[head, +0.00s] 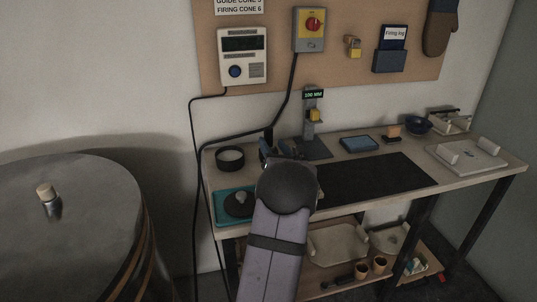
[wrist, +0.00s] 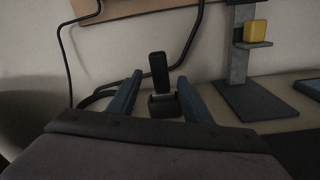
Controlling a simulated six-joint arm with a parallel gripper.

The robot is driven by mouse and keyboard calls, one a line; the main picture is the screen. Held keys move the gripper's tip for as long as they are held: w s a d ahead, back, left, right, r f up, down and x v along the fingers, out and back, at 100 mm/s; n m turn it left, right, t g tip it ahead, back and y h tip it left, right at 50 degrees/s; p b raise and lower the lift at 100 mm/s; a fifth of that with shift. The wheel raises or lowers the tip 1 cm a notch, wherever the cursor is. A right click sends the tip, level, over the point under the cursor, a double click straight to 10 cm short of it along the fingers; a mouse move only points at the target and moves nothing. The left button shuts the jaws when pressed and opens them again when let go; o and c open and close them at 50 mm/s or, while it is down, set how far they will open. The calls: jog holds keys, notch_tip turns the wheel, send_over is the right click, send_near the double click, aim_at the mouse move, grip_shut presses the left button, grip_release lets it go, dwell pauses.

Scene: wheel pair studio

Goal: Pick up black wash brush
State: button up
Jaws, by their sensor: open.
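A black upright piece, which looks like the black wash brush (wrist: 159,68), stands in a small dark holder (wrist: 164,105) on the bench by the wall. A pale band shows just above the holder. In the wrist view my gripper (wrist: 158,77) is open, with one blue finger on each side of the brush and nothing held. The brush appears ahead of the fingers; I cannot tell the exact gap. In the head view my gripper (head: 279,149) is over the back left of the bench, and my wrist hides most of the holder area.
A grey stand with a yellow block (wrist: 256,31) is close on the right. A black cable (wrist: 98,98) runs behind the brush. In the head view, a dark bowl (head: 230,157) and teal tray (head: 226,205) are left, and a black mat (head: 375,178) is right.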

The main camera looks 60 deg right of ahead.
jog(key=n, duration=0.1)
jog(key=w+d+n, duration=0.1)
jog(key=shift+w+f+n+g+h, duration=0.2)
jog(key=shift+f+n+g+h, duration=0.1)
jog(key=shift+f+n+h, duration=0.1)
jog(key=shift+p+x, duration=0.9)
jog(key=shift+x, duration=2.8)
jog(key=c, duration=1.1)
jog(key=shift+c, duration=0.2)
notch_tip(320, 180, up, 10)
